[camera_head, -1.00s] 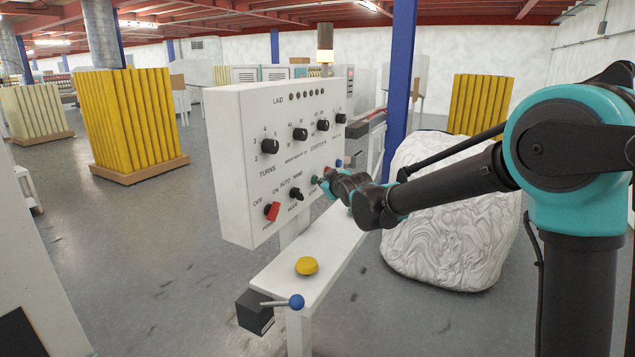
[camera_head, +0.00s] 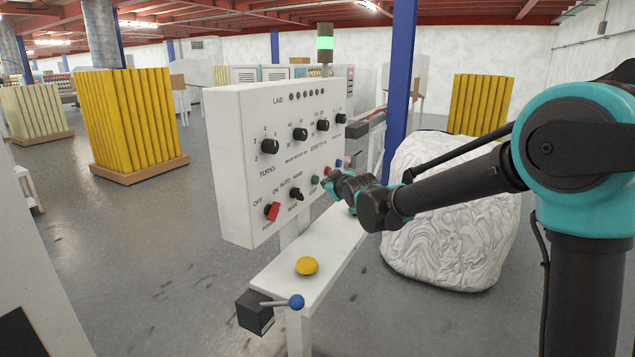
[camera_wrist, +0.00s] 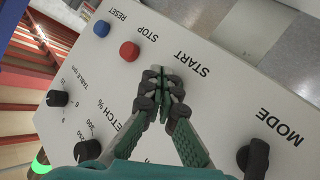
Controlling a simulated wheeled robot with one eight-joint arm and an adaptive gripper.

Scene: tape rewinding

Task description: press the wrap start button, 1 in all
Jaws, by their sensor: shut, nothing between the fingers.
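The white control panel (camera_head: 235,140) stands upright, its face covered with knobs and buttons. The green start button (camera_head: 315,180) shows on its lower right part. My gripper (camera_head: 329,184) is shut and empty, its fingertips just right of the green button with a small gap. In the wrist view my shut fingers (camera_wrist: 165,82) point at the panel beside the printed word START; the green button is hidden behind them. The red stop button (camera_wrist: 129,51) and blue reset button (camera_wrist: 101,28) are further left. The beacon on top of the panel (camera_head: 325,43) glows green.
Below the panel, a white bench (camera_head: 335,240) carries a yellow mushroom button (camera_head: 306,266). A lever with a blue knob (camera_head: 296,302) sits at its near end. A white wrapped bulk (camera_head: 455,225) stands behind my arm. Grey floor at left is open.

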